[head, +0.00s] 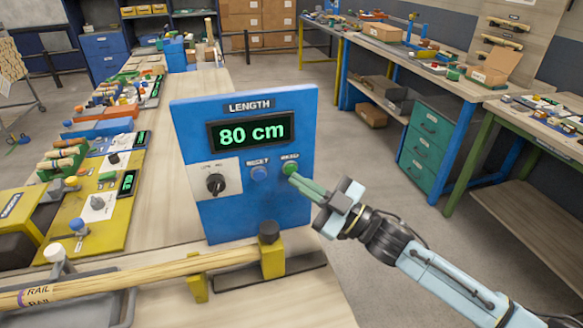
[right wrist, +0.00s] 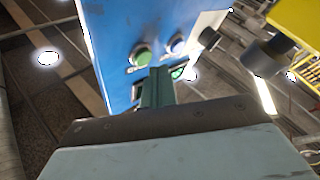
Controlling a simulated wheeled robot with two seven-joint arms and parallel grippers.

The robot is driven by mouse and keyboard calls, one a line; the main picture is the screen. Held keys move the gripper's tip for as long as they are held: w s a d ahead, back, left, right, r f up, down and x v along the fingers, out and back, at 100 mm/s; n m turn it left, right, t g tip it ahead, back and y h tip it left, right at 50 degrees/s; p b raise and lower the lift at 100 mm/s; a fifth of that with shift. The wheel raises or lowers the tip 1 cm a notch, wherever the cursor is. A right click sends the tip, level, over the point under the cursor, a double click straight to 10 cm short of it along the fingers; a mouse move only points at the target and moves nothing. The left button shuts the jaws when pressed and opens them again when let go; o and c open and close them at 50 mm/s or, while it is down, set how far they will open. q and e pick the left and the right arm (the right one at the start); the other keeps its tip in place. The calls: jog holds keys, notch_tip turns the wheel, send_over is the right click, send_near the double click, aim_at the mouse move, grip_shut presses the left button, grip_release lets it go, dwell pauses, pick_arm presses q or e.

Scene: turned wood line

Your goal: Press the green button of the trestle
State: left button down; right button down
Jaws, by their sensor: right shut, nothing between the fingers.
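A blue panel (head: 240,215) stands on the wooden table, headed LENGTH, with a lit display (head: 250,131) reading 80 cm in green. My right gripper (head: 295,180) is shut and empty. Its green fingertips are close to the green button, slightly below and right of it in the head view. In the right wrist view the green button (right wrist: 143,57) shows uncovered just beyond the fingertips (right wrist: 157,72). I cannot tell whether they touch. My left gripper is not in view.
A black knob (head: 215,184) is on the panel's left. A wooden rail (head: 130,277) lies in front, by a yellow stop with a black top (head: 269,240). Other stations with coloured parts line the table to the left. Open floor lies right of the panel.

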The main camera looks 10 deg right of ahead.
jog(key=s+p, duration=0.2)
jog(key=s, duration=0.3)
dwell(0.5)
dwell(0.7)
